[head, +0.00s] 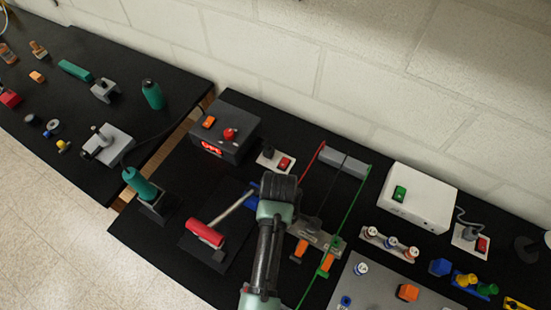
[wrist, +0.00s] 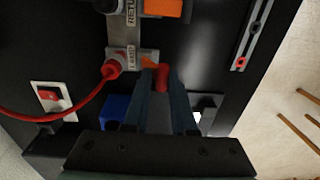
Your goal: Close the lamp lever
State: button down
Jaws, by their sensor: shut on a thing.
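Two orange levers stand at a grey labelled terminal block (head: 322,236): one (head: 298,251) at its left end, one (head: 326,263) at its right. In the wrist view the labelled block (wrist: 125,32) is at top centre, with an orange lever (wrist: 163,8) at the top edge and a smaller orange part (wrist: 149,62) by my fingertips. My gripper (wrist: 161,82) is shut on a small red piece (wrist: 162,76) between its tips, beside the block. In the head view my arm hides the gripper.
A red plug (wrist: 112,69) and its wire lie left of my fingers. A white box (head: 417,196) with a green switch stands right.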

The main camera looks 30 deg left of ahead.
jog(key=shift+s+f, duration=0.2)
jog(key=shift+s, duration=0.2)
jog(key=shift+s+f+t+p, duration=0.35)
jog(key=shift+s+t, duration=0.3)
jog(key=shift+t, duration=0.65)
jog(key=s+f+t+b, duration=0.1)
jog(key=t, duration=0.1)
jog(key=shift+f+t, duration=0.2)
jog(key=shift+t, duration=0.1)
jog(key=f+t+b, duration=0.1)
jog(key=b, duration=0.1)
jog(key=s+t+b, duration=0.1)
jog(key=b, duration=0.1)
jog(key=shift+f+t, duration=0.3)
jog(key=shift+f, duration=0.05)
jog(key=f+t+b, duration=0.1)
jog(key=t+b, duration=0.1)
jog(key=b, duration=0.2)
jog(key=shift+s, duration=0.1)
jog(key=t+b, duration=0.1)
jog(key=b, duration=0.2)
jog(key=shift+f, duration=0.15)
jog(key=shift+t+b, duration=0.3)
jog(key=shift+b, duration=0.15)
jog(key=shift+t+b, duration=0.3)
jog(key=shift+b, duration=0.05)
